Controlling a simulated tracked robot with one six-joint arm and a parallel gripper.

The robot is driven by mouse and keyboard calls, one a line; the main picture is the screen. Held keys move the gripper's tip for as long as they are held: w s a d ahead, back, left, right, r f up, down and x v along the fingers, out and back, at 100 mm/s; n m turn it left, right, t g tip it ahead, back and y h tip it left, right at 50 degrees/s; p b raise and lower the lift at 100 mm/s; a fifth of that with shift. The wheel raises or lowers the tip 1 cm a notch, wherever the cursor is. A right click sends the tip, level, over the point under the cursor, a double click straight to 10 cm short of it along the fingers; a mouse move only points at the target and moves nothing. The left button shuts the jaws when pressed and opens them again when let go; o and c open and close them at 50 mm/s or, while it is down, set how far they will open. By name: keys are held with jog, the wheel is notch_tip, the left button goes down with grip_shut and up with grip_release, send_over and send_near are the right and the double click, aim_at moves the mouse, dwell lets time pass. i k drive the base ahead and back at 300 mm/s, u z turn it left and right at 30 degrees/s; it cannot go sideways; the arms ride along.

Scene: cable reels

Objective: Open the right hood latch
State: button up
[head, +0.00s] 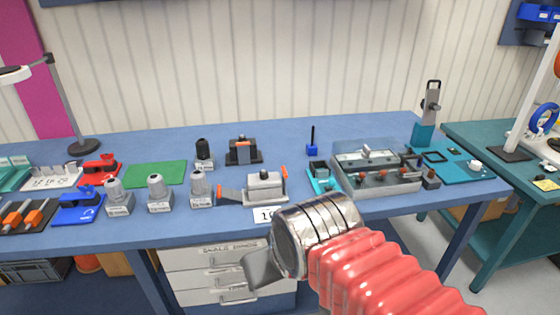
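A grey hood (265,183) sits on a low base near the front edge of the blue bench. Its right latch (284,173) stands up against the hood's right end, with an orange tip. Its left latch (229,192) lies out low to the left, also orange-tipped. My gripper (259,271) shows as a grey metal piece at the end of my arm, in front of the bench edge and below the hood. It is well apart from the latch. Its fingers are mostly hidden by my wrist, so its opening is unclear.
Several grey cylindrical connectors (158,193) stand left of the hood. A dark block with orange parts (243,150) is behind it. A cyan part (321,178) and a grey tray with a clear cover (380,178) are close on the right. Drawers (220,257) are below the bench.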

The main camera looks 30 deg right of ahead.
aim_at(285, 174)
jog(key=i, duration=0.9)
jog(key=z, duration=0.05)
